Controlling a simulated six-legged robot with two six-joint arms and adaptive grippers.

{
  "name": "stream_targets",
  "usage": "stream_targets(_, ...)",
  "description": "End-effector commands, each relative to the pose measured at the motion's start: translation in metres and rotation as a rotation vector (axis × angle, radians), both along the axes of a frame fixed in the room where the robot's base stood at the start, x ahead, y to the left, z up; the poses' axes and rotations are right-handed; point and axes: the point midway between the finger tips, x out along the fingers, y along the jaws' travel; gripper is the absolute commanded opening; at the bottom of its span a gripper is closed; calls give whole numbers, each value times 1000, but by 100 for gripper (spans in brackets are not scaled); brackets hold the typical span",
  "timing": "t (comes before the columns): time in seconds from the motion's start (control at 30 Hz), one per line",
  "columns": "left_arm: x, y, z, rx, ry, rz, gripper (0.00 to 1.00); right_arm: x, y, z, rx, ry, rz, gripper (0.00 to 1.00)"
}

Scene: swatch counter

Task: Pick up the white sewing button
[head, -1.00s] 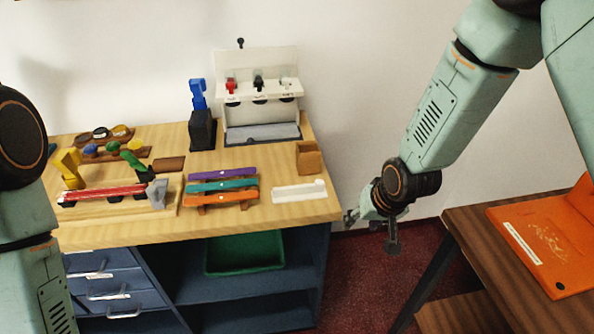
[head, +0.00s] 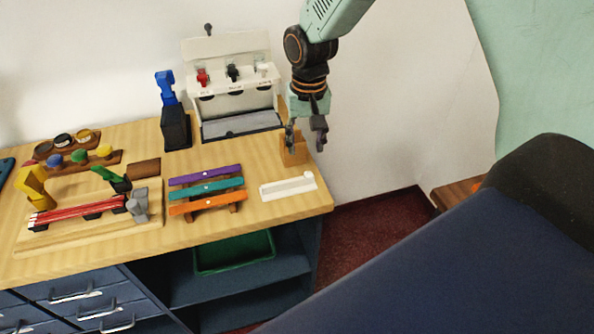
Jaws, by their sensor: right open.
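A small round white piece (head: 308,175), which may be the white sewing button, is at the right end of a white bar-shaped holder (head: 285,188) near the counter's right edge. It is too small for me to make out any holes. My right gripper (head: 305,140) is open and empty, fingers pointing down. In the picture it is above the white piece and in front of a small tan wooden box (head: 293,154), partly covering it. My left gripper is out of view.
Purple, teal and orange strips (head: 206,174) lie left of the white holder on the wooden counter (head: 255,222). A white stand (head: 232,105) with small hanging items and a blue-topped black device (head: 175,125) are behind. A green bin (head: 235,254) is on the shelf below.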

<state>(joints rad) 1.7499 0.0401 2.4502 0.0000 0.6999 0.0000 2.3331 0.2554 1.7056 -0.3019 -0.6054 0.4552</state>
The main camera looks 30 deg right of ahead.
Motion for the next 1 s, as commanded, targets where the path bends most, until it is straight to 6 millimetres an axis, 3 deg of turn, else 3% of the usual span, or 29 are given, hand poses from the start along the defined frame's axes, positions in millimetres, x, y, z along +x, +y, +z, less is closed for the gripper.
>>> stream_targets(0.23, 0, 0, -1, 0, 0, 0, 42, -12, -3, -15, -1, 33, -32, 47)
stream_targets(0.7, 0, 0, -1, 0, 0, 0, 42, -2, -6, -73, 0, 30, -28, 47)
stream_targets(1.0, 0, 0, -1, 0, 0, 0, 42, 0, -5, -79, 0, 27, -27, 47)
